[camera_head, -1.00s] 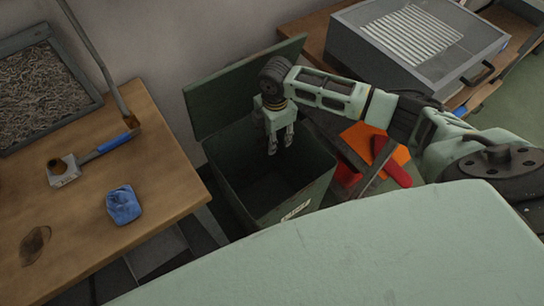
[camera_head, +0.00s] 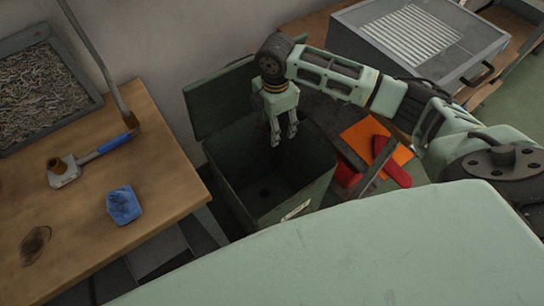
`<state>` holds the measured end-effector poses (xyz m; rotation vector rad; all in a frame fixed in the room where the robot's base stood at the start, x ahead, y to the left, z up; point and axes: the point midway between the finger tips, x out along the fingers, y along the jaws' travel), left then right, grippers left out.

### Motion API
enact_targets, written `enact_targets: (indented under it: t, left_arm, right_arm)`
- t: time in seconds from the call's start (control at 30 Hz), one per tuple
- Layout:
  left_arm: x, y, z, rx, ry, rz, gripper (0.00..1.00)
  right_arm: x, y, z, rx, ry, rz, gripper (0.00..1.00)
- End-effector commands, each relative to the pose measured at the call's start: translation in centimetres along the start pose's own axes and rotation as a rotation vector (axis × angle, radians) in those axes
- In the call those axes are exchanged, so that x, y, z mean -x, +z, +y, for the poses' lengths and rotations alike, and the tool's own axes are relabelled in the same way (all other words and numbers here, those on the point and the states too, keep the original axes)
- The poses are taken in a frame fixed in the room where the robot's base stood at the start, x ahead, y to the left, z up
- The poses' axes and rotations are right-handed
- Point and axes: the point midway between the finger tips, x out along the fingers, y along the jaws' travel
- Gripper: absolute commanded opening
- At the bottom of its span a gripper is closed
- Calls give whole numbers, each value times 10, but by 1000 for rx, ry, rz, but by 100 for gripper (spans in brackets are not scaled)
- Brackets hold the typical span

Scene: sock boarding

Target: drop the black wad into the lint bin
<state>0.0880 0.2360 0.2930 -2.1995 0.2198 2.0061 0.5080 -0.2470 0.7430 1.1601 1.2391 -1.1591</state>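The dark green lint bin (camera_head: 318,192) stands between the tables with its lid (camera_head: 222,100) raised at the back. My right gripper (camera_head: 283,140) hangs over the bin's opening, pointing down. Its two fingers are apart and nothing shows between them. A small dark lump (camera_head: 265,193) shows low inside the bin; it may be the black wad, but the shadow makes it hard to tell. My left gripper is not in view.
Right of the bin are an orange sheet (camera_head: 362,133) and a red item (camera_head: 392,162). A grey box (camera_head: 365,65) stands behind.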

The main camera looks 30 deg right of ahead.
Motion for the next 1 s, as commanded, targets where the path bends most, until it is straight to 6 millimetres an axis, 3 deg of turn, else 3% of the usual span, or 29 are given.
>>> enact_targets:
  t: [0.13, 0.33, 0.87, 1.0]
  left_arm:
    - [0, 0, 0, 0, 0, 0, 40]
    - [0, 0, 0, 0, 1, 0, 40]
    - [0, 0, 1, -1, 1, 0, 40]
    - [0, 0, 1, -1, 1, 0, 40]
  right_arm:
    - [31, 0, 1, 0, 3, 0, 59]
    - [54, 0, 0, 0, 1, 0, 59]
    - [58, 0, 0, -1, -1, 0, 59]
    - [50, -9, -5, -6, 3, 9, 59]
